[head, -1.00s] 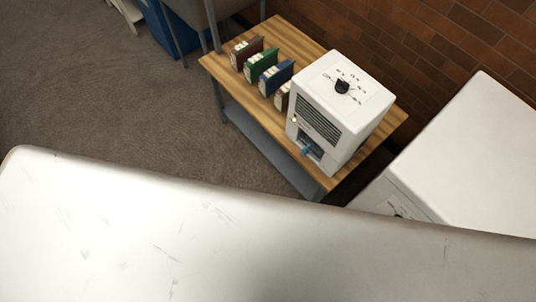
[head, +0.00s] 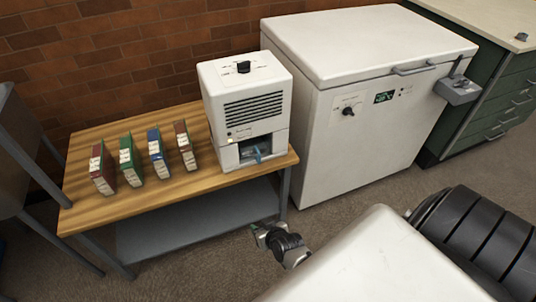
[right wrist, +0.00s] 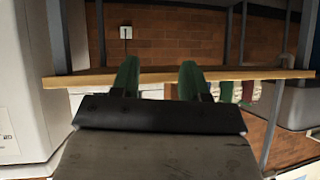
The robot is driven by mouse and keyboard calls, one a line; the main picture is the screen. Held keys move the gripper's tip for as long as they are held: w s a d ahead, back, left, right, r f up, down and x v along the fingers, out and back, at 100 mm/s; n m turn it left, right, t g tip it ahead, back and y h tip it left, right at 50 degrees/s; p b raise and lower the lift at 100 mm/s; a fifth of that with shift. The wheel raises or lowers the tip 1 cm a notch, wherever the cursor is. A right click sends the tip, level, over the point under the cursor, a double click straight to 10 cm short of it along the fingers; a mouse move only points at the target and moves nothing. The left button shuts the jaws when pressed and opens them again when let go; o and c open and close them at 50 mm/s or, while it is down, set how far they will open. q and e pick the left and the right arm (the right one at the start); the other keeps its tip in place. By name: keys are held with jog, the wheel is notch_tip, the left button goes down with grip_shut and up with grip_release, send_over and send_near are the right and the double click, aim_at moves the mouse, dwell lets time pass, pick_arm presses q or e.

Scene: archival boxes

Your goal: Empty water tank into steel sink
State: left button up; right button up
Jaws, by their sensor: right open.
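A white dehumidifier (head: 246,92) with a top knob and dark vent slats stands at the right end of a wooden table. The water tank (head: 257,153) shows only as a blue handle in its low front bay; the rest is hidden. My right gripper (head: 266,233) is below and in front of the table's right end, apart from the tank. In the right wrist view its two green fingers (right wrist: 159,65) are spread with nothing held between them. A grey metal unit on legs (head: 18,140) at the left edge may be the steel sink; its inside is not visible. My left gripper is out of view.
The wooden table (head: 82,203) holds several upright binders (head: 129,158) and has a grey lower shelf (head: 190,218). A white chest freezer (head: 370,95) stands close right of it, then a green cabinet (head: 490,100).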

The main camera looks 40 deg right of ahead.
jog(key=w+d+r+m+t+h+b, duration=0.2)
jog(key=w+d+r+t+b, duration=0.15)
jog(key=w+b, duration=0.25)
pick_arm(q)
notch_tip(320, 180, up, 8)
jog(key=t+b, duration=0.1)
jog(key=b, duration=0.6)
pick_arm(e)
jog(key=m+t+h, duration=0.1)
jog(key=t+h, duration=0.1)
jog(key=t, duration=0.1)
send_near(259, 152)
jog(key=x, duration=0.3)
jog(key=b+x, duration=0.1)
jog(key=x, duration=0.5)
jog(key=shift+w+d+f+b, duration=0.15)
jog(key=shift+w+f+b, duration=0.2)
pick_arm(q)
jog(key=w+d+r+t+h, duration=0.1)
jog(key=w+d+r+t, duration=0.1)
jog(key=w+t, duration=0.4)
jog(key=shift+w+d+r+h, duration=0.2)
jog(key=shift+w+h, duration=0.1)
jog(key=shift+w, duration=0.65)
pick_arm(e)
jog(key=shift+w+d, duration=0.1)
jog(key=shift+w, duration=0.35)
